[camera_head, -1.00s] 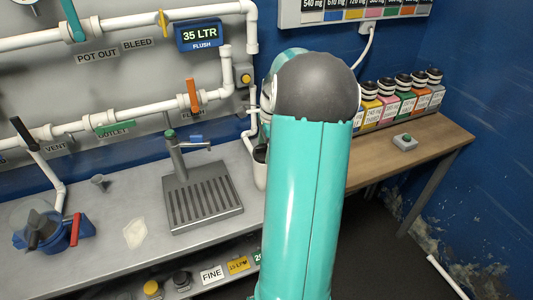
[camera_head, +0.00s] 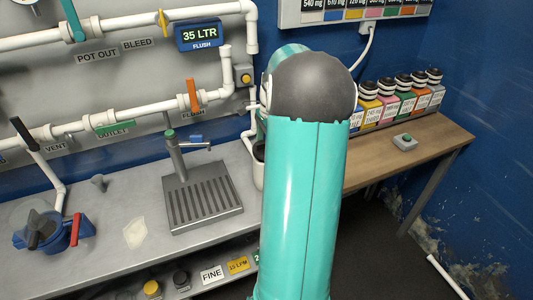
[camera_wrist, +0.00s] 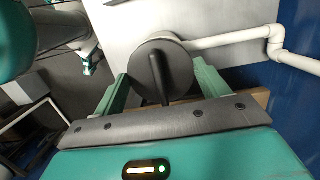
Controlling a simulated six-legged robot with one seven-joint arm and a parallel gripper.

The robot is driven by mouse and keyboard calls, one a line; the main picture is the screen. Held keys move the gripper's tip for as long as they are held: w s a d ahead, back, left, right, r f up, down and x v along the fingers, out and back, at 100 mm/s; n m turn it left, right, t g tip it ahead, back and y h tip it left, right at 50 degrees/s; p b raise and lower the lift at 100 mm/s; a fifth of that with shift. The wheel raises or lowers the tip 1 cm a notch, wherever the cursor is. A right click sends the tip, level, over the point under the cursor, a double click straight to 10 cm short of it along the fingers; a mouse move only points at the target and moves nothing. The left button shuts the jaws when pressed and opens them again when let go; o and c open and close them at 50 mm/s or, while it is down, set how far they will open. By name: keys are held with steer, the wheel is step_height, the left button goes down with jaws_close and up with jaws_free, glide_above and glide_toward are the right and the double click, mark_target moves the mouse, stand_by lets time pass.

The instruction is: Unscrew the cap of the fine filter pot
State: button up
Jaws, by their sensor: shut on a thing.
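In the wrist view, a round dark grey cap (camera_wrist: 183,62) with a raised black bar handle (camera_wrist: 158,78) sits between the two green fingers of my gripper (camera_wrist: 161,72). The fingers are shut on opposite sides of the cap. The pot under the cap is hidden in this view.
White pipework (camera_wrist: 235,38) runs close beside the cap. A tap over a grated tray (camera_head: 203,198) stands left of my arm. A blue pot with a red handle (camera_head: 76,228) is far left.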

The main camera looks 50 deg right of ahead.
mark_target(264, 142)
steer(key=shift+r, duration=2.2)
